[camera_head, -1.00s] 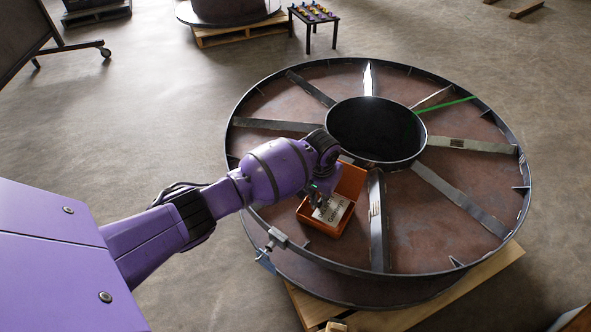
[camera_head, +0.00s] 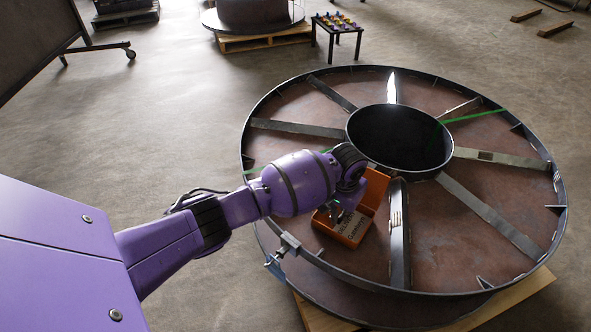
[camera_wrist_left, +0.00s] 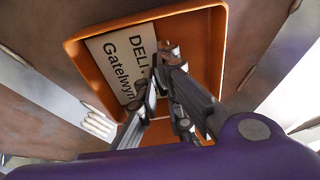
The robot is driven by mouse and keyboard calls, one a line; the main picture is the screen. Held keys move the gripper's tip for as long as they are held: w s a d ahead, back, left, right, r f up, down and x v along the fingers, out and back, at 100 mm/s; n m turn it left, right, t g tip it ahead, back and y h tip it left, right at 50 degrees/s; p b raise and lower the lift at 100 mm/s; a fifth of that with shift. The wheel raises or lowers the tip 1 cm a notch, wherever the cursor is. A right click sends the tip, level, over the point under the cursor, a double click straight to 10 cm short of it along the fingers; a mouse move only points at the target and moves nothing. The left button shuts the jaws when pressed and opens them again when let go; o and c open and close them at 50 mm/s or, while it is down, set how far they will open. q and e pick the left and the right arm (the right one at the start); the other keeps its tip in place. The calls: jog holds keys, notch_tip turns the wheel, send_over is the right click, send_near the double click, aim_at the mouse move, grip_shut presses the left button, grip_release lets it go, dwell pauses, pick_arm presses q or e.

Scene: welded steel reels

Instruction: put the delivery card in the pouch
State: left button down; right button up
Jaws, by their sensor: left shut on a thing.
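The delivery card (camera_wrist_left: 118,62) is pale with dark print. It also shows, small and shaded, in the head view (camera_head: 351,228). My left gripper (camera_head: 338,212) is shut on the card at its edge, and its fingers show in the left wrist view (camera_wrist_left: 155,95). The pouch is an open orange box (camera_head: 376,189) on the reel, with a raised back part. In the wrist view the card lies within the outline of the pouch (camera_wrist_left: 222,50). I cannot tell whether the card touches its floor. My right gripper is not in view.
The large steel reel (camera_head: 470,255) has raised spokes, a rim and an open hub (camera_head: 400,137). A clamp (camera_head: 287,246) sits on its near rim. A small black table (camera_head: 337,27) with coloured items and another reel (camera_head: 254,14) stand behind. Open floor lies left.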

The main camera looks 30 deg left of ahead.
pick_arm(q)
jog(key=shift+w, duration=0.1)
jog(key=c, duration=1.9)
grip_release()
